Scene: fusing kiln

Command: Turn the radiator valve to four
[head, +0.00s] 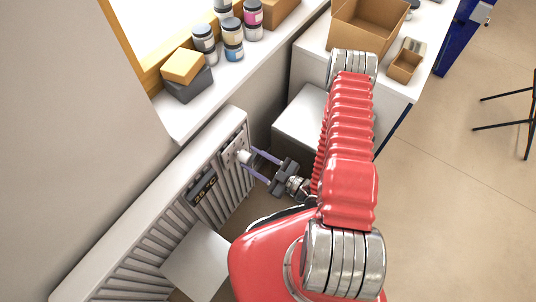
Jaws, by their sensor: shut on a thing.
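The radiator (140,217) is white and ribbed and stands along the wall below the window sill. The radiator valve (243,157) is a small white knob near the radiator's right end. My gripper (254,163) comes in from the right, with its two purple fingers on either side of the knob, shut on it. The fingertips partly cover the knob, and I cannot read its numbers or setting. A dark panel with small orange marks (203,188) sits on the radiator to the left of the valve.
Several jars (232,38) and two stacked blocks (185,73) stand on the sill above. A white cabinet (310,72) with an open cardboard box (368,25) stands behind my arm. A pale box (300,122) lies close beyond my gripper. Open floor (440,200) is at right.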

